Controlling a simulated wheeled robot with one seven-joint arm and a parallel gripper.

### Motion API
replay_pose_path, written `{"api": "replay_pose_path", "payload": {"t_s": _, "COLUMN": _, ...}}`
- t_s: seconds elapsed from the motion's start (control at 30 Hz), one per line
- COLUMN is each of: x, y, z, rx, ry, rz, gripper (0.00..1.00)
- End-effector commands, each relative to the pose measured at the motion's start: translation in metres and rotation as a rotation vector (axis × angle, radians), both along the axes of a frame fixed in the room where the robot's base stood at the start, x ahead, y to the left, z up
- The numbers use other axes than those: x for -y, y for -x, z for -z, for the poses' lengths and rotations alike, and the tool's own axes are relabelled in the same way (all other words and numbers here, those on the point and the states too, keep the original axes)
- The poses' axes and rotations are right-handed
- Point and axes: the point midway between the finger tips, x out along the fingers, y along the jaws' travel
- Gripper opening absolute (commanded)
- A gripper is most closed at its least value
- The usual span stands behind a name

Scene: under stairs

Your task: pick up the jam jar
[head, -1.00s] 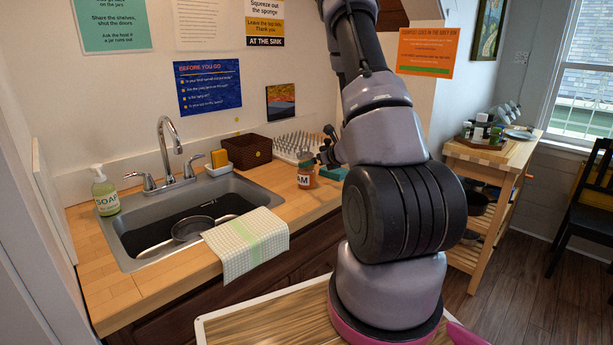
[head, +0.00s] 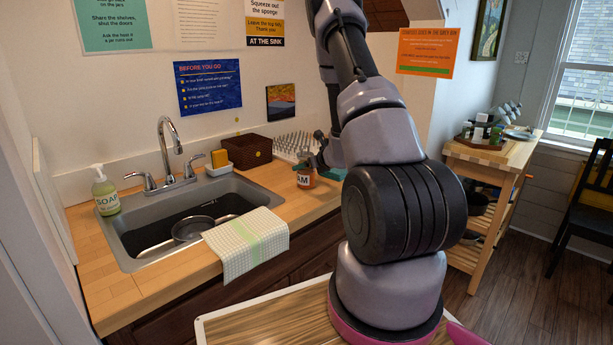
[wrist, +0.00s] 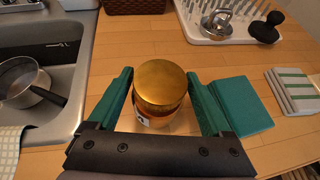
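The jam jar (head: 305,179) stands upright on the wooden counter to the right of the sink, with an orange body and a label partly reading "AM". In the wrist view its gold lid (wrist: 161,84) is seen from above. My gripper (wrist: 161,78) is open, with one green finger on each side of the jar. Counter shows through near the fingers, and I see no clear grip. In the head view my arm hides part of the gripper and the jar's right side.
A teal flat block (wrist: 241,106) lies just right of the right finger. A white drying rack (wrist: 228,22) stands behind, beside a brown basket (head: 249,152). The sink (head: 150,225) with a pan (head: 192,228) is left. A folded striped cloth (wrist: 292,91) lies further right.

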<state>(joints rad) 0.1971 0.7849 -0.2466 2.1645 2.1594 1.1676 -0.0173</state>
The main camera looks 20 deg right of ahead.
Motion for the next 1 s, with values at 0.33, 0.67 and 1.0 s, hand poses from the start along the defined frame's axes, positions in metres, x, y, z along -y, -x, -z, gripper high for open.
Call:
{"api": "replay_pose_path", "payload": {"t_s": 0.33, "x": 0.000, "y": -0.001, "z": -0.006, "rx": 0.004, "ry": 0.001, "rz": 0.000, "gripper": 0.00}}
{"api": "replay_pose_path", "payload": {"t_s": 0.67, "x": 0.000, "y": -0.001, "z": -0.059, "rx": 0.008, "ry": 0.002, "rz": -0.001, "gripper": 0.00}}
{"api": "replay_pose_path", "payload": {"t_s": 1.0, "x": 0.000, "y": 0.000, "z": -0.100, "rx": 0.003, "ry": 0.000, "rz": 0.000, "gripper": 0.00}}
